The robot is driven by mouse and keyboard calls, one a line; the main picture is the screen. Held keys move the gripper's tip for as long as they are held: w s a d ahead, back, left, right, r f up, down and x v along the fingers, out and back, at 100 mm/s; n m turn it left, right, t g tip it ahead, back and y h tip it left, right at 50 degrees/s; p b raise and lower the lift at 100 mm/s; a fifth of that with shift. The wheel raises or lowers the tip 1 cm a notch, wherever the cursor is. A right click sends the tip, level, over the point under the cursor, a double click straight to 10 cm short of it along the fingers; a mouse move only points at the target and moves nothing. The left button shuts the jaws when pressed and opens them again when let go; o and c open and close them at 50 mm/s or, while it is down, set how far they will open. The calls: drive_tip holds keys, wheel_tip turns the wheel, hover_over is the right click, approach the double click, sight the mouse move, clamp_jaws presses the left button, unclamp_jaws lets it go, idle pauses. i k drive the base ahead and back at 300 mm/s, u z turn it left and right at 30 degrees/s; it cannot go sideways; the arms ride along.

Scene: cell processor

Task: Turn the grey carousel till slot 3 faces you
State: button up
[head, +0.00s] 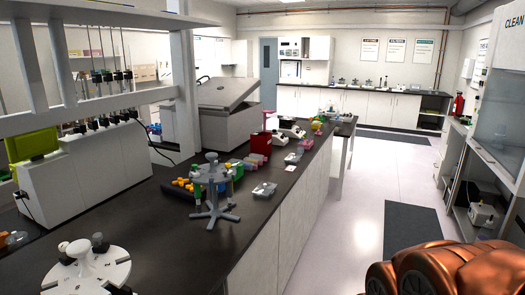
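A grey carousel (212,178) stands upright on the dark bench, on splayed legs with a knob on top. Several tubes with green and yellow parts hang around its rim. Slot numbers are too small to read, so I cannot tell which slot faces me. A second, whitish round carousel (92,273) with a knob is at the bottom left, cut off by the picture's lower edge. My gripper is not in view.
The black bench top (165,245) is clear between the two carousels. Behind the grey carousel are yellow-capped items (182,184), coloured racks (250,162) and a red box (261,139). A clear tray (264,189) lies to its right. The aisle floor (345,205) is open.

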sight(212, 173)
drive_tip(key=z, duration=0.45)
drive_tip(key=i, duration=0.85)
drive_tip(key=u, duration=2.5)
